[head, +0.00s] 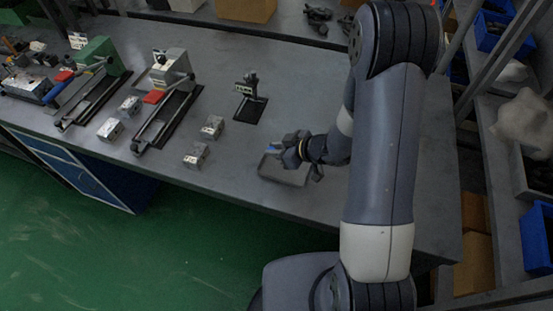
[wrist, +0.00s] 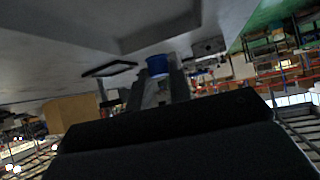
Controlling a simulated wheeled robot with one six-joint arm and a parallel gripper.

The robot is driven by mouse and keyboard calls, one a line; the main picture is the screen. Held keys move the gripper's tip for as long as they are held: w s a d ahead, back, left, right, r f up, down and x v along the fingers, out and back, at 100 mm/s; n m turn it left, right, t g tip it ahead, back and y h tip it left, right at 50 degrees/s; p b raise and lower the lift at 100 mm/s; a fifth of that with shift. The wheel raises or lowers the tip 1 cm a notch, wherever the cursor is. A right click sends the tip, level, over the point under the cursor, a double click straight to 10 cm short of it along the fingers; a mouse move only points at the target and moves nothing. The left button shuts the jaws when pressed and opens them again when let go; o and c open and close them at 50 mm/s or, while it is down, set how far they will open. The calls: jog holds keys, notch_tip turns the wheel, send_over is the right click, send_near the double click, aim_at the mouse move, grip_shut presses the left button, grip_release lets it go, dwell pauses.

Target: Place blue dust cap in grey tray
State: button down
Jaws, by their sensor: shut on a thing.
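The blue dust cap (wrist: 158,65) sits between my gripper's fingertips in the wrist view. In the head view only a small bit of blue (head: 272,149) shows beside my gripper (head: 277,154). My gripper is shut on the cap, at the grey tray (head: 281,176) near the front of the bench. The gripper covers the tray's back right part. I cannot tell whether the cap touches the tray floor.
Metal valve blocks (head: 197,155) (head: 212,127) stand left of the tray. A small dark stand (head: 250,98) is behind it. Clamp fixtures (head: 167,105) (head: 95,85) fill the bench's left side. Bench around the tray is clear. Blue bins (head: 538,238) are on the right.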

jog(key=shift+f, duration=2.3)
jog(key=shift+f, duration=0.15)
jog(key=c, duration=1.3)
grip_release()
jog(key=shift+d+r, duration=0.2)
jog(key=shift+r, duration=0.15)
jog(key=v, duration=1.1)
jog(key=shift+s+d+r, duration=0.15)
jog(key=shift+s, duration=0.1)
